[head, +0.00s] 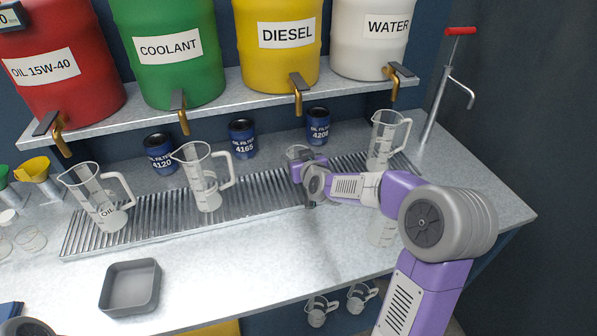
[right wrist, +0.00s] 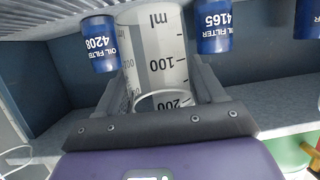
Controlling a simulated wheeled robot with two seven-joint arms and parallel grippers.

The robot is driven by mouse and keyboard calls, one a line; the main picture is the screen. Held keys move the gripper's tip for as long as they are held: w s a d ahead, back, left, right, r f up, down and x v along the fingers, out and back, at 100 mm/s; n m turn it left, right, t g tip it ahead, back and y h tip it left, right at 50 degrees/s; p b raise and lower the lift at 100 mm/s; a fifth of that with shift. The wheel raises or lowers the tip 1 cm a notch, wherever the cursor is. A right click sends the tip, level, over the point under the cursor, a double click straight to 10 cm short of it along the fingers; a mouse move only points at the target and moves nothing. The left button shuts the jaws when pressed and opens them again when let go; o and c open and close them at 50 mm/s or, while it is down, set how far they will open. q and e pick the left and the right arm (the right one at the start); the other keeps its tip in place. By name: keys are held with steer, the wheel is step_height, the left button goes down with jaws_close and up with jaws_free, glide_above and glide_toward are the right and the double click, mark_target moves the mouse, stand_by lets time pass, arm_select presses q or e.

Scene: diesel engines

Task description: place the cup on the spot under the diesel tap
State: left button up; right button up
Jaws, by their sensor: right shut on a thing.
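My right gripper (head: 305,168) is shut on a clear measuring cup. In the head view only a small part of the cup (head: 297,151) shows past the gripper, at the slatted drip grate (head: 255,206). In the right wrist view the cup (right wrist: 158,55), with black ml marks, sits between the two fingers (right wrist: 160,95). The brass diesel tap (head: 298,86) hangs from the yellow DIESEL barrel (head: 278,62), above the cup in the picture. My arm hides the grate's spot below that tap, and I cannot tell whether the cup touches the grate. My left gripper is not in view.
Clear jugs stand on the grate at the left (head: 100,205), below the coolant tap (head: 207,190) and below the water tap (head: 381,150). Blue oil filters (head: 318,125) line the back. A grey tray (head: 117,290) lies in front. The counter's front middle is clear.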

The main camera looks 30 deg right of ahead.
step_height(320, 180, down, 4)
steer(key=shift+r+b, duration=0.25)
steer(key=shift+b, duration=0.35)
steer(key=shift+f, duration=0.1)
steer(key=o, duration=1)
steer(key=shift+o, duration=0.2)
